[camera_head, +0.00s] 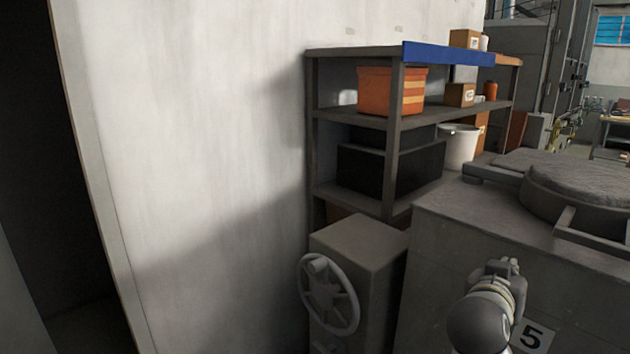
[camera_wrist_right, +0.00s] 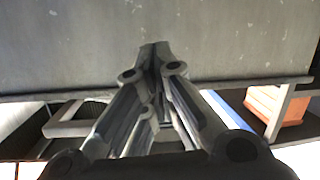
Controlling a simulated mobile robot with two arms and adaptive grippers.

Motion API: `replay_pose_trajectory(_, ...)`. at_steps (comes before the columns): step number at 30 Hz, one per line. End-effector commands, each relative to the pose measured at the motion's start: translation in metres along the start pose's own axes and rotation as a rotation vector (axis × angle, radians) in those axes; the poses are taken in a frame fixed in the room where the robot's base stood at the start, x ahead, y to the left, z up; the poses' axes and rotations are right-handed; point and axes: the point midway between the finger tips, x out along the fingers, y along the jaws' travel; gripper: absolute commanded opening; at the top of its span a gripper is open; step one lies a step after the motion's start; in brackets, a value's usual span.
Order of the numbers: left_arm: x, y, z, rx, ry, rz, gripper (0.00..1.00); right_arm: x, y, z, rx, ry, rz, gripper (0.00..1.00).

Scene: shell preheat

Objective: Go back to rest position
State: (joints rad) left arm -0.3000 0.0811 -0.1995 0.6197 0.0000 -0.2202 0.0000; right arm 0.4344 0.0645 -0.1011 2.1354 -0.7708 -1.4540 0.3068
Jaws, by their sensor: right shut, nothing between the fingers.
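My right gripper (camera_head: 508,265) shows at the lower right of the head view, in front of the grey block marked 5 (camera_head: 532,336). In the right wrist view my right gripper (camera_wrist_right: 154,50) has its two fingers together at the tips, with nothing between them. A plain grey surface lies beyond the fingertips there; I cannot tell how far away it is. My left gripper is in neither view.
A grey box with a handwheel (camera_head: 328,293) stands left of my right arm. A metal shelf (camera_head: 350,113) with an orange bin (camera_head: 376,91) and a white bucket (camera_head: 458,147) is behind. A round lid (camera_head: 582,180) lies on the block. A pale wall (camera_head: 190,130) fills the left.

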Motion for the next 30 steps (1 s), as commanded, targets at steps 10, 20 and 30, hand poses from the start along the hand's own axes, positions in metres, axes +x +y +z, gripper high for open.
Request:
replay_pose_trajectory(10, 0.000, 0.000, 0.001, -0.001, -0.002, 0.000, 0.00, -0.056, -0.020, 0.208, -0.281, -0.370, -0.309, 0.00)
replay_pose_trajectory(20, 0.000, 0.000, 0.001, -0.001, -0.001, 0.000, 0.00, -0.163, 0.003, 0.347, -0.457, -0.694, -0.595, 0.00)
replay_pose_trajectory(30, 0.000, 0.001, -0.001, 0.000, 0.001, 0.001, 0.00, -0.234, 0.021, 0.416, -0.530, -0.886, -0.767, 0.00)
